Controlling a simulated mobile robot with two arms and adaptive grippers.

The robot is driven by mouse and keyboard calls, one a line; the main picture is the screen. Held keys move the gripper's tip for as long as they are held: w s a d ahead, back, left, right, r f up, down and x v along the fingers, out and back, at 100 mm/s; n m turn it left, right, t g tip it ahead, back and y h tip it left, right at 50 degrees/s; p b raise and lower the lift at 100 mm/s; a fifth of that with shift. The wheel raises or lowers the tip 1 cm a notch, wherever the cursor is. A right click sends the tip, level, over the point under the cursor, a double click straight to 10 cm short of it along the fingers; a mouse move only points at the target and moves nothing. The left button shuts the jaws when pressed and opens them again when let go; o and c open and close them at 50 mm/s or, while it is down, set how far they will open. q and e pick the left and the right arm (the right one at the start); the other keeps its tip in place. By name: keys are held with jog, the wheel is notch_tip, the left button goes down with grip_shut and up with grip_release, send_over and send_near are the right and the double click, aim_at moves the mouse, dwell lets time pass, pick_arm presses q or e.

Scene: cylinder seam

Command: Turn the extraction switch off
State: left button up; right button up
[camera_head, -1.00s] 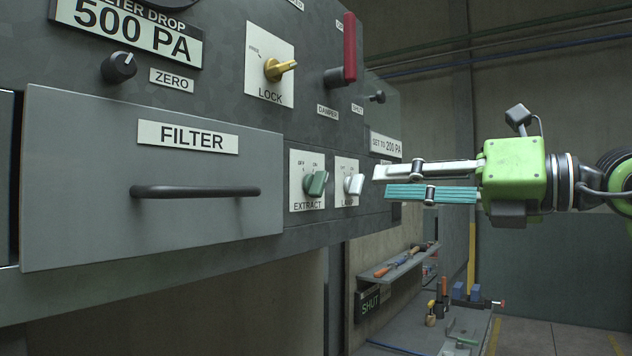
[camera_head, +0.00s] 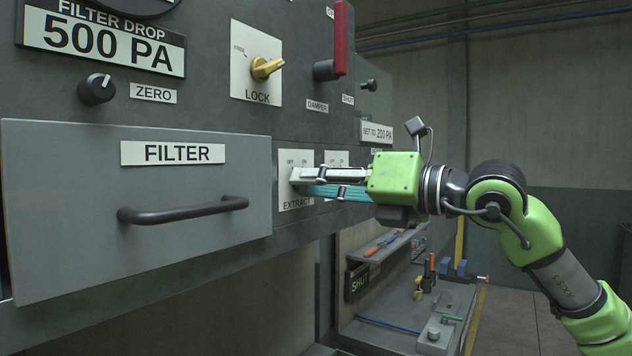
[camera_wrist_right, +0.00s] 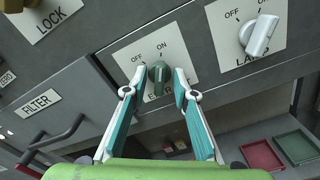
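The green extraction switch (camera_wrist_right: 159,72) sits on its white EXTRACT plate (camera_head: 285,158). In the wrist view its knob points up, nearer the ON mark than the OFF mark. My right gripper (camera_head: 297,183) is at the plate, and its fingers hide the knob in the head view. In the wrist view the gripper (camera_wrist_right: 158,82) is open, with one teal-padded finger on each side of the knob. A gap shows between the knob and each finger. My left gripper is not in view.
The white lamp switch (camera_wrist_right: 261,36) is just right of the extraction switch. The FILTER drawer (camera_head: 70,240) with a dark handle (camera_head: 185,210) is to the left. The yellow LOCK knob (camera_head: 266,68) and red damper lever (camera_head: 340,40) are above. A workbench (camera_head: 390,318) stands below right.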

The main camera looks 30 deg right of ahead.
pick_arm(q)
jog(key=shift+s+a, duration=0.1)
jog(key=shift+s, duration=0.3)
pick_arm(e)
grip_shut()
jog(key=shift+n, duration=0.3)
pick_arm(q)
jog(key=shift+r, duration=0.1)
pick_arm(e)
jog(key=n, duration=1.1)
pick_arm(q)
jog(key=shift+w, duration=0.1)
pick_arm(e)
jog(key=shift+n, duration=0.3)
grip_release()
jog(key=shift+d, duration=0.1)
